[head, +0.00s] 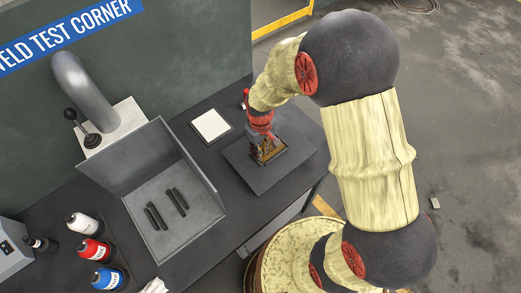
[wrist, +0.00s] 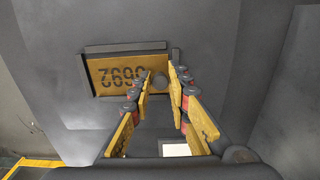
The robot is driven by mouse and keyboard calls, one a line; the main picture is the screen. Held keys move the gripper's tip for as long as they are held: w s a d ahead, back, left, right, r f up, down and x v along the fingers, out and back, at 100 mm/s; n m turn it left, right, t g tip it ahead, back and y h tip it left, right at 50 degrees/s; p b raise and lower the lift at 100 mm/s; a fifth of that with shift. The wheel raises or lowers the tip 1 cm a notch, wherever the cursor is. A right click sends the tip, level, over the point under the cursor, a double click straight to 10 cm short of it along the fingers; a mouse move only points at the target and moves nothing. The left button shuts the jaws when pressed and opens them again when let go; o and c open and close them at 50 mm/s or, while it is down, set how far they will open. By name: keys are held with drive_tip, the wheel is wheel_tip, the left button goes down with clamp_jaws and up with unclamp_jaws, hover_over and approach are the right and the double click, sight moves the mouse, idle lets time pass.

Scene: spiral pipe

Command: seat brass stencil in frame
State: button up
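The brass stencil (wrist: 112,70) is a yellow-brown plate with dark digits, upside down in the wrist view. It lies flat at the dark frame (wrist: 125,47), whose raised bars run along its top and left edges. Whether it is fully down in the frame I cannot tell. In the head view my gripper (head: 264,148) is low over the dark plate, hiding most of the stencil.
The dark base plate (head: 272,181) is on the bench near its right edge. A white square pad (head: 210,124) lies to its left. A grey tray (head: 205,218) with dark bars, several bottles (head: 95,250) and a lever on a white block (head: 92,140) stand further left.

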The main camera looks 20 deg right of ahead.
drive_tip(key=o, duration=0.3)
drive_tip(key=s+d+r+m+t+p, duration=0.1)
drive_tip(key=s+r, duration=0.2)
drive_tip(key=r, duration=1)
drive_tip(key=s+d+r+m+t+p, duration=0.1)
drive_tip(key=s+r+t, duration=0.15)
drive_tip(key=r, duration=1.15)
drive_tip(key=s+r, duration=0.2)
drive_tip(key=s, duration=0.1)
drive_tip(key=s+d+r+m+t, duration=0.1)
drive_tip(key=s+r, duration=0.1)
drive_tip(key=s, duration=0.2)
drive_tip(key=s+d+r+m+t, duration=0.1)
drive_tip(key=s+r, duration=0.2)
drive_tip(key=s, duration=0.1)
drive_tip(key=shift+s, duration=0.15)
drive_tip(key=shift+f, duration=0.1)
wheel_tip(320, 180, down, 7)
drive_tip(key=b, duration=0.7)
